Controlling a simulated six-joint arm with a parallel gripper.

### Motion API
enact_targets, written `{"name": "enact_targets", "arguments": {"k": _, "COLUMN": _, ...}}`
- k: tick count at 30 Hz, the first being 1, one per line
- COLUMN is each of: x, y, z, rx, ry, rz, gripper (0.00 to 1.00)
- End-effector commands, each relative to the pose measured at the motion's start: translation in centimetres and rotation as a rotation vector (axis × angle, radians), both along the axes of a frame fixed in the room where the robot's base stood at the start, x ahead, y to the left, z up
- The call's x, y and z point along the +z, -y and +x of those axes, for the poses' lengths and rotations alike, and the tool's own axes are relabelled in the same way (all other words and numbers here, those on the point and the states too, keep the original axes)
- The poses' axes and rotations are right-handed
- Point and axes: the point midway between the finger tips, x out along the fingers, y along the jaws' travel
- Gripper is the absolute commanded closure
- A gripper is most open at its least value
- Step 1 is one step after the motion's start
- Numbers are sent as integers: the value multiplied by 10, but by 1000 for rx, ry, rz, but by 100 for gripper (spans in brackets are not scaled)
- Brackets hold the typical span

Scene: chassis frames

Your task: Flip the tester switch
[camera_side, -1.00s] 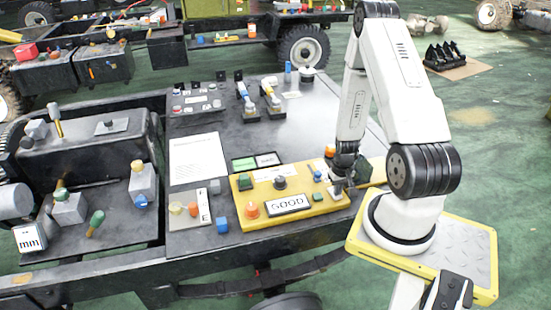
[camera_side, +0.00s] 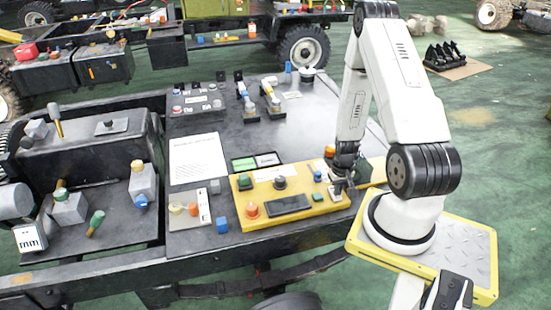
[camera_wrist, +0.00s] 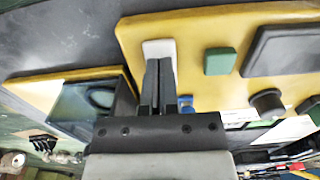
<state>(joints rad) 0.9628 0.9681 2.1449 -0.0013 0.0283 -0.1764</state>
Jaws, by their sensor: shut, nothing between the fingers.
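The yellow tester (camera_side: 240,208) lies on the dark chassis deck, with a display (camera_side: 289,204) that is dark and shows no text. My gripper (camera_side: 338,189) is low over the tester's right end. In the wrist view my gripper (camera_wrist: 159,68) is shut and empty, its fingertips right at a small white piece (camera_wrist: 159,47) that appears to be the switch. I cannot tell whether they touch it. The fingers hide part of this piece, and its position is unclear. A green button (camera_wrist: 220,61) and the dark display (camera_wrist: 285,50) sit to its right.
An orange knob (camera_side: 251,209) and a black knob (camera_side: 280,183) stand up from the tester. The deck behind the tester has some bare room. A second yellow box (camera_wrist: 60,85) shows in the wrist view.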

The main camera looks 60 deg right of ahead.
Motion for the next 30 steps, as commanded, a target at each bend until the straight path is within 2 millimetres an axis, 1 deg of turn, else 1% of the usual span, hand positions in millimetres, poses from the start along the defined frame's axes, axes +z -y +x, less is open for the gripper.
{"name": "enact_targets", "arguments": {"k": 30, "x": 58, "y": 0, "z": 0, "rx": 0, "ry": 1, "rz": -1, "gripper": 100}}
